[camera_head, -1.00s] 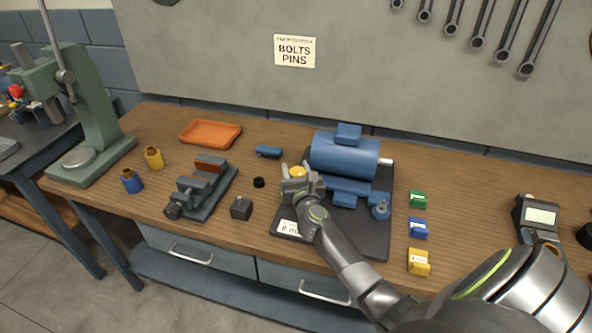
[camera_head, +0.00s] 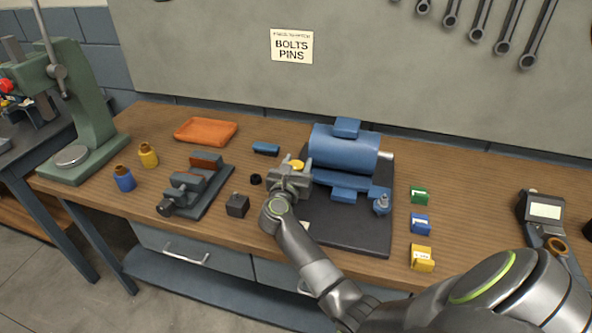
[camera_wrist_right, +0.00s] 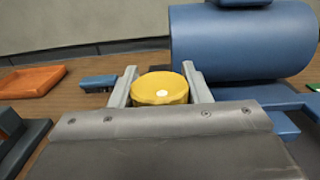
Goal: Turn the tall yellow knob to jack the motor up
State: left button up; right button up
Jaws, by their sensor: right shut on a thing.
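The tall yellow knob (camera_head: 296,164) stands at the left side of the blue motor. In the right wrist view the knob (camera_wrist_right: 160,88) is a round yellow cap between my two grey fingers. My right gripper (camera_head: 291,170) is shut on it, one finger on each side. The blue motor (camera_head: 343,152) lies on a dark base plate (camera_head: 350,236), and its body (camera_wrist_right: 240,45) fills the upper right of the wrist view. The gripper hides the knob's lower part. My left gripper is not in view.
A dark vise (camera_head: 196,190), a small dark block (camera_head: 237,206) and a black ring (camera_head: 256,179) lie left of the gripper. An orange tray (camera_head: 206,131) and a blue piece (camera_head: 266,149) lie behind. Green, blue and yellow boxes (camera_head: 421,258) stand right of the plate.

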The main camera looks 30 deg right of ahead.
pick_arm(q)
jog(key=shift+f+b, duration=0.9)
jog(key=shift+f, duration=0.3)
pick_arm(e)
jog(key=shift+s+f+m+g+h, duration=0.2)
jog(key=shift+m+g+h, duration=0.2)
jog(key=shift+g, duration=0.2)
jog(key=shift+s+f+m+g+h, duration=0.1)
jog(key=shift+f+m+g+h, duration=0.1)
jog(key=shift+m+g+h, duration=0.3)
jog(key=o, duration=0.9)
jog(key=shift+c, duration=0.2)
jog(key=shift+o, duration=0.7)
jog(key=shift+w+r, duration=0.1)
jog(key=shift+r, duration=0.1)
